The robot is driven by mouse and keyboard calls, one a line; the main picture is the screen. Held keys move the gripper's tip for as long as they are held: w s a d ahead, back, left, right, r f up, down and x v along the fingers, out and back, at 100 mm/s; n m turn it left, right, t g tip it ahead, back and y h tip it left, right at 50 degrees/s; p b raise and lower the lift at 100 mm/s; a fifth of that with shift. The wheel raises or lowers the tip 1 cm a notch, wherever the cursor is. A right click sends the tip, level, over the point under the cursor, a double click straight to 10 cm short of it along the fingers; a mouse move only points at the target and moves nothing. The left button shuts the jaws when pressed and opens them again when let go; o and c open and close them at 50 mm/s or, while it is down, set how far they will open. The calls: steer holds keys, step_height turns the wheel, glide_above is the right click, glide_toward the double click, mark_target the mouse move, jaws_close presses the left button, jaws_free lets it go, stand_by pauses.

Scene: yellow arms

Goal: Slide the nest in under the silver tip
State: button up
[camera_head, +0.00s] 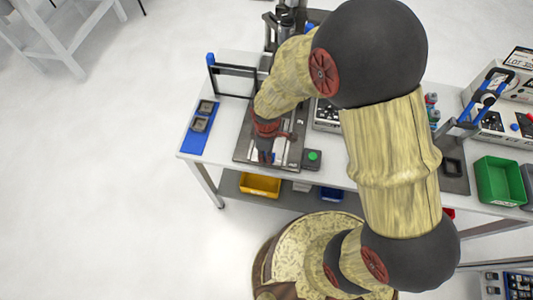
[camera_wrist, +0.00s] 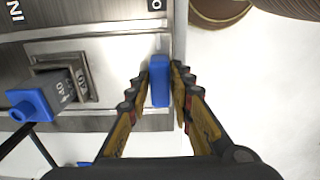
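The nest (camera_wrist: 35,64) is a square grey metal frame on a silver slide plate (camera_wrist: 110,60), at left in the wrist view. A grey part with lettering and a blue end covers some of it. A blue upright handle (camera_wrist: 159,84) stands at the plate's edge. My gripper (camera_wrist: 160,72) has a finger along each side of this handle, seemingly shut on it with no clear gap. In the head view my gripper (camera_head: 266,155) is low over the front of the fixture (camera_head: 243,150). My arm hides much of the fixture. I cannot make out the silver tip in either view.
A blue tray (camera_head: 193,142) with two dark square pieces lies at the table's left end. A dark frame (camera_head: 235,69) stands behind it. A box with a green button (camera_head: 312,157) sits right of the fixture. A green bin (camera_head: 500,181) and instruments are at right.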

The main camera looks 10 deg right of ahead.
jaws_close()
stand_by(0.5)
steer(key=w+d, duration=0.2)
steer(key=w, duration=0.4)
steer(key=w+d, duration=0.2)
steer(key=w, duration=0.4)
steer(key=w+d, duration=0.2)
steer(key=w, duration=0.3)
steer(key=shift+w+d, duration=0.25)
steer(key=shift+w, duration=0.35)
steer(key=shift+r, duration=0.1)
steer(key=shift+o, duration=1.2)
jaws_free()
steer(key=shift+w+d, duration=0.1)
steer(key=shift+w, duration=0.1)
steer(key=shift+o, duration=1.1)
steer(key=shift+s, duration=0.1)
